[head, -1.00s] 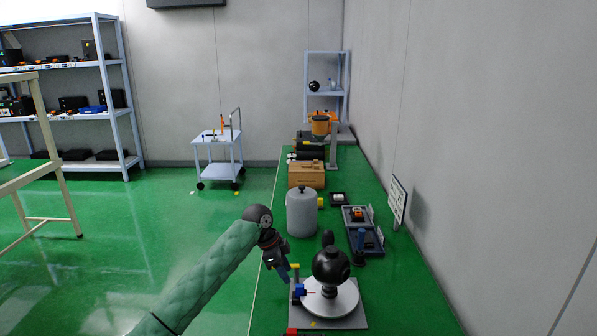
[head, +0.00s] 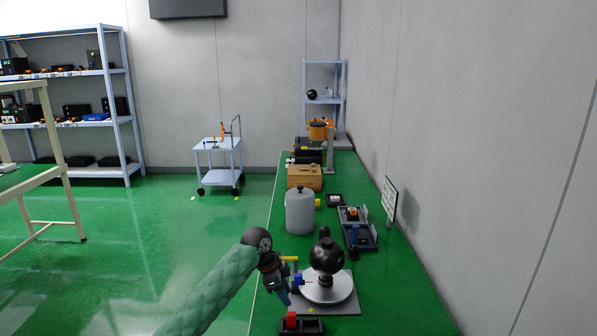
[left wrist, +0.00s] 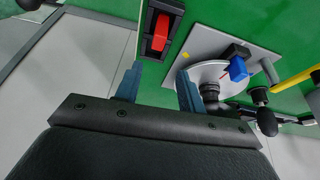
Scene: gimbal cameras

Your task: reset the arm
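My left gripper (head: 284,294) comes in from the lower left in the head view, on a green-sleeved arm, beside the left edge of a grey plate (head: 345,304). In the left wrist view its two blue-grey fingers (left wrist: 158,88) stand apart with nothing between them. A black ball-shaped gimbal camera (head: 326,255) stands on a white round base on that plate. The plate (left wrist: 203,42) also shows in the left wrist view, beyond the fingers, with a blue block (left wrist: 238,69) and a yellow bar (left wrist: 297,79). My right gripper is not in view.
A grey cylinder (head: 300,213), small trays (head: 359,237) and a brown box (head: 304,178) stand farther back on the green bench. A white cart (head: 218,160) stands back left. A wall bounds the right.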

